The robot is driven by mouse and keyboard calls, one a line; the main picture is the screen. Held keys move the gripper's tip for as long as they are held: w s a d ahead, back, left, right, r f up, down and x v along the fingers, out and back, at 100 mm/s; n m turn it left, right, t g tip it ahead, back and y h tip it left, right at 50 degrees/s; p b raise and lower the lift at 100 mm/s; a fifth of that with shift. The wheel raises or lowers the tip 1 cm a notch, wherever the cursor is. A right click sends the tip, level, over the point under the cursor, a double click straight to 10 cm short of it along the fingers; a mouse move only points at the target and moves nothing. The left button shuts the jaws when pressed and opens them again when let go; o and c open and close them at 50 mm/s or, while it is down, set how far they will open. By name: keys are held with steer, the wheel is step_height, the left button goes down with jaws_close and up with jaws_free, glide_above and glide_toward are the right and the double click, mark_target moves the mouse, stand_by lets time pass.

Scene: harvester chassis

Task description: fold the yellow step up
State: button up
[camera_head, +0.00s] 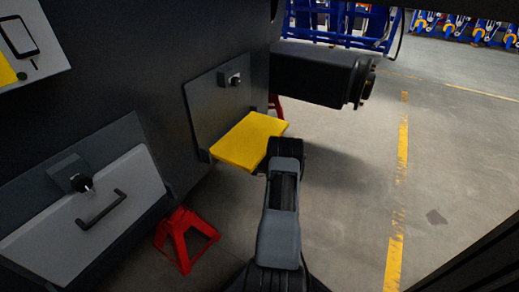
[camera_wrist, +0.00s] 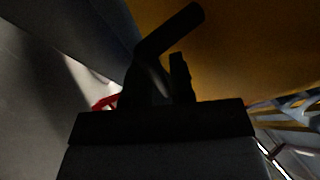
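The yellow step (camera_head: 250,140) sticks out flat, roughly level, from a grey plate (camera_head: 208,115) on the dark chassis side. In the wrist view, a dim yellow surface (camera_wrist: 255,50), likely the step's underside, fills the upper right. My gripper (camera_wrist: 185,38) shows there as dark finger shapes in front of that surface, with a narrow gap between them. Whether they touch the step cannot be told. In the head view, my arm reaches to the step's near right edge, and the fingers are hidden behind the wrist and the step.
A black box-shaped part (camera_head: 315,75) juts out just beyond the step. A red stand (camera_head: 185,238) is on the floor, below and left of the step. A grey panel with a handle (camera_head: 100,208) is at left.

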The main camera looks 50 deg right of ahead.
jaws_close()
steer(key=shift+s+r, duration=0.1)
steer(key=shift+r, duration=0.2)
